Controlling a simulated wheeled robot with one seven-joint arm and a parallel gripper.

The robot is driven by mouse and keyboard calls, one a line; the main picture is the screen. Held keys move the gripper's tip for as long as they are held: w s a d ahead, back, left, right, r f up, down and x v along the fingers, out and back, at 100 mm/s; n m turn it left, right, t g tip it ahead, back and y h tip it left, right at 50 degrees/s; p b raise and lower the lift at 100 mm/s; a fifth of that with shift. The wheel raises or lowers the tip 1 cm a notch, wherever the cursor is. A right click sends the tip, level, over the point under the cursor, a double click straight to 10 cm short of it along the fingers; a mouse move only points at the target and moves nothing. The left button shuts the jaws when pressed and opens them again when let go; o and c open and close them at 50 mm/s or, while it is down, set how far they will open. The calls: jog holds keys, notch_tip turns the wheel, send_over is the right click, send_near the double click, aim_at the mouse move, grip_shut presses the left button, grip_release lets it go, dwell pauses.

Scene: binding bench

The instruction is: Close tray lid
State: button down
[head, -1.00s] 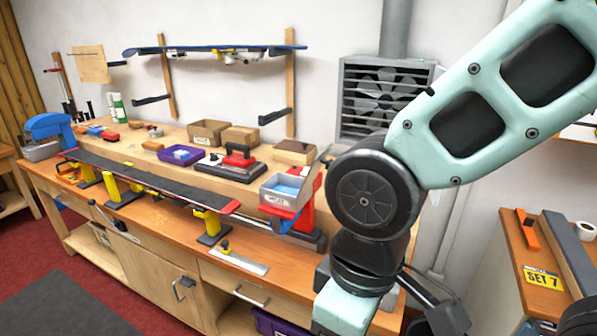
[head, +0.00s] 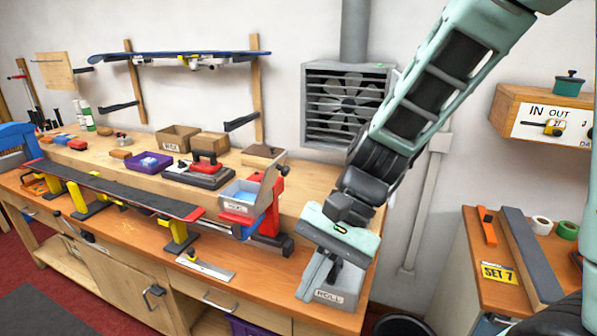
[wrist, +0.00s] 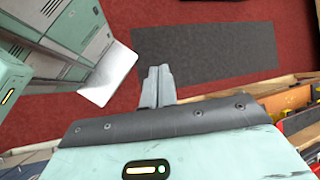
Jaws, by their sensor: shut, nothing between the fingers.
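A small grey tray (head: 238,212) with a label on its front and blue contents stands on the bench in the head view. A flat panel, seemingly its lid (head: 267,188), stands raised at its right side, so the tray is open on top. My gripper (head: 312,278) is shut and empty, to the right of the tray and apart from it, pointing down toward the bench's front. In the wrist view my gripper's closed fingers (wrist: 156,84) show against the red floor; the tray cannot be made out there.
A grey box marked ROLL (head: 338,288) stands at the bench's right end, partly behind my gripper. A red stand (head: 270,218) is beside the tray. A long dark ski-like board (head: 120,190) on yellow supports lies to the left. A metal ruler (head: 205,266) lies in front.

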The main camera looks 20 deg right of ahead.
jog(key=w+d+r+m+t+y+p, duration=0.25)
jog(key=w+d+m+t, duration=1.05)
jog(key=w+d+m, duration=0.65)
jog(key=w+a+f+p, duration=0.1)
jog(key=w+a+p, duration=0.4)
jog(key=w+a, duration=0.3)
jog(key=shift+w+a, duration=0.2)
jog(key=shift+a, duration=0.4)
jog(key=shift+g, duration=0.3)
